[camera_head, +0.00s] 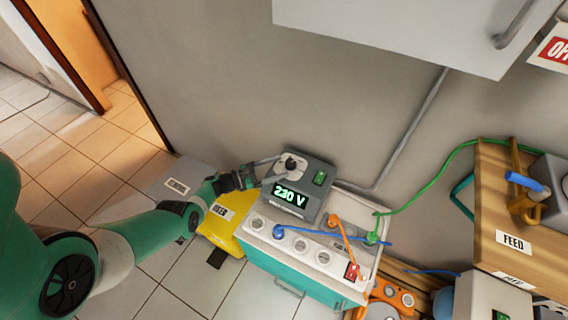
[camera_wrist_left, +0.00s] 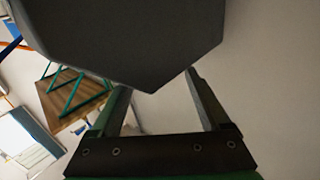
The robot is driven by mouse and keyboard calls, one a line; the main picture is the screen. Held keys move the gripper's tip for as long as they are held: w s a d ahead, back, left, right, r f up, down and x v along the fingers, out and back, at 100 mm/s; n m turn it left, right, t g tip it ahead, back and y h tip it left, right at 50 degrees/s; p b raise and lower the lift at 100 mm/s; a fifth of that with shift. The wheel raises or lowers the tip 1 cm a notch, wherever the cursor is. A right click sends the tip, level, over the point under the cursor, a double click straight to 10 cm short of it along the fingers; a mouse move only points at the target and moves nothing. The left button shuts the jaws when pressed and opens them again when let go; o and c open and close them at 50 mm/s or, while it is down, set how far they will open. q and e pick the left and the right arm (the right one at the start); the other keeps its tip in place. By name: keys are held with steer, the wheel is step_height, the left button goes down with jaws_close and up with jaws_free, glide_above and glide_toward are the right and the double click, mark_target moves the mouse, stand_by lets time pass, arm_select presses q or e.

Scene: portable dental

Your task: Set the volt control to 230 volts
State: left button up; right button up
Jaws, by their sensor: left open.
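The grey voltage unit (camera_head: 318,183) stands on top of a white and teal cabinet against the wall. My right gripper is not in view.
A green switch (camera_head: 319,178) sits right of the knob. A yellow bin (camera_head: 228,222) is below my left wrist. A wooden shelf (camera_head: 513,200) marked FEED stands at right.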

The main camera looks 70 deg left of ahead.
arm_select(q)
steer(key=s+p, duration=0.1)
steer(key=s, duration=0.7)
steer(key=shift+s+a, duration=0.2)
steer(key=shift+s, duration=0.2)
